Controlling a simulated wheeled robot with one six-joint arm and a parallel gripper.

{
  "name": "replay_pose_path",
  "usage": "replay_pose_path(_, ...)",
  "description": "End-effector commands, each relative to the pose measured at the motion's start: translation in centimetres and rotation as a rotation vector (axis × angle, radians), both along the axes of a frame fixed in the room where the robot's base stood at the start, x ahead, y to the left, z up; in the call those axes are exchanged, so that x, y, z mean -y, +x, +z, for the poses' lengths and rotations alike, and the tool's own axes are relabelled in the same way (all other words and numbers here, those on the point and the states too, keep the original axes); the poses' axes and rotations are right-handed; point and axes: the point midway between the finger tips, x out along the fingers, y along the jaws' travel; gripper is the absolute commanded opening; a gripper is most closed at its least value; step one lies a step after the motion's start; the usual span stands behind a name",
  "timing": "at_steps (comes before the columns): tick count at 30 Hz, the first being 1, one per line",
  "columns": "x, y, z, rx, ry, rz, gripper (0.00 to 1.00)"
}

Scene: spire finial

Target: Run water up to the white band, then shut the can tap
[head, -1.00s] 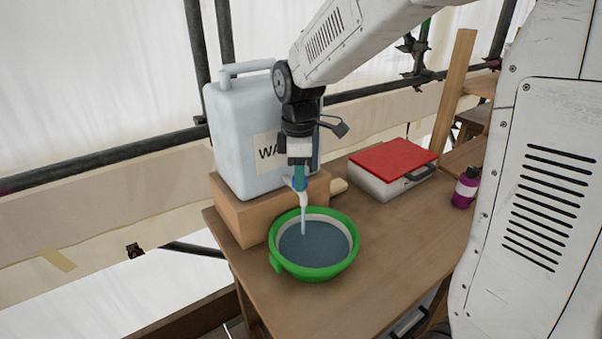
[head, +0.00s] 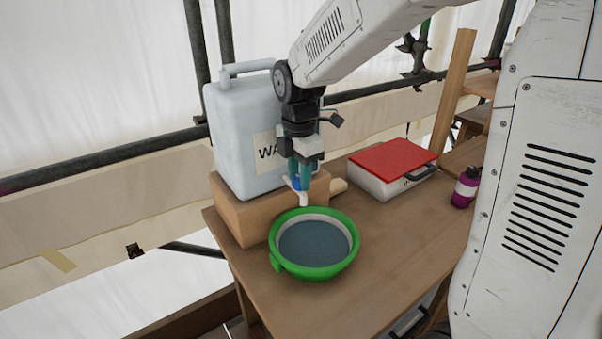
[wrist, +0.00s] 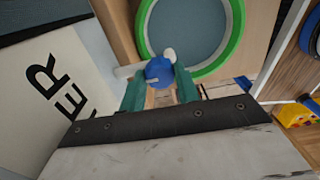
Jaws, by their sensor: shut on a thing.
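The white water can (head: 235,130) stands on a wooden block (head: 240,213). Its tap, with a white spout (head: 303,198) and a blue handle (wrist: 159,71), points over the green bowl (head: 329,270). Grey-blue water (head: 313,243) fills the bowl's inside, with a pale band (head: 286,226) showing around it above the surface. No stream falls from the spout. My gripper (head: 300,177) has its teal fingers shut on the blue handle, which also shows between them in the wrist view. Part of the can is hidden behind my wrist.
A white case with a red lid (head: 392,160) sits at the back right of the wooden table (head: 385,250). A purple bottle (head: 466,187) stands at the right edge. Scaffold pipes run behind. The table right of the bowl is clear.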

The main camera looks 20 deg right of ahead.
Motion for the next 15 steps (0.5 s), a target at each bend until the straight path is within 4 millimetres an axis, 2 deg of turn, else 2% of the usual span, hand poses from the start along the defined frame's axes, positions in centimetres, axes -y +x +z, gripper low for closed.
replay_pose_path(11,0.13,0.31,0.23,0.011,-0.002,0.004,0.09)
replay_pose_path(12,0.12,0.32,0.24,0.011,-0.002,0.004,0.37)
replay_pose_path(14,0.11,0.30,0.23,0.011,-0.002,0.004,0.53)
replay_pose_path(15,0.06,0.27,0.20,0.009,-0.001,0.004,0.53)
